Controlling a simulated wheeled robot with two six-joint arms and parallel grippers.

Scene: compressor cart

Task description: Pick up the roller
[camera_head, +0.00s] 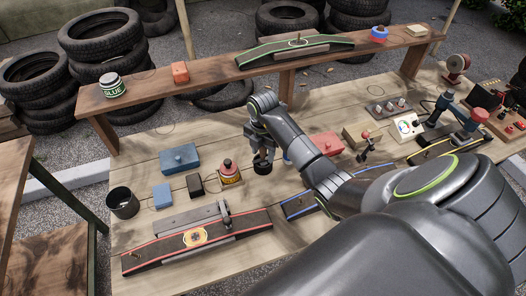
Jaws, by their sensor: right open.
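My right gripper (264,154) is open above the wooden bench, its fingers pointing down. A small black round piece (262,167) sits right under its fingertips. It may be the roller, but it is too small and too covered to tell. I cannot tell whether the fingers touch it. A blue piece (287,158) shows partly behind my right arm, close to the gripper. My left gripper is not in view.
A black ramp-like piece (160,250) lies in front. A raised shelf (150,88) runs behind. Bare planks (135,160) show at left.

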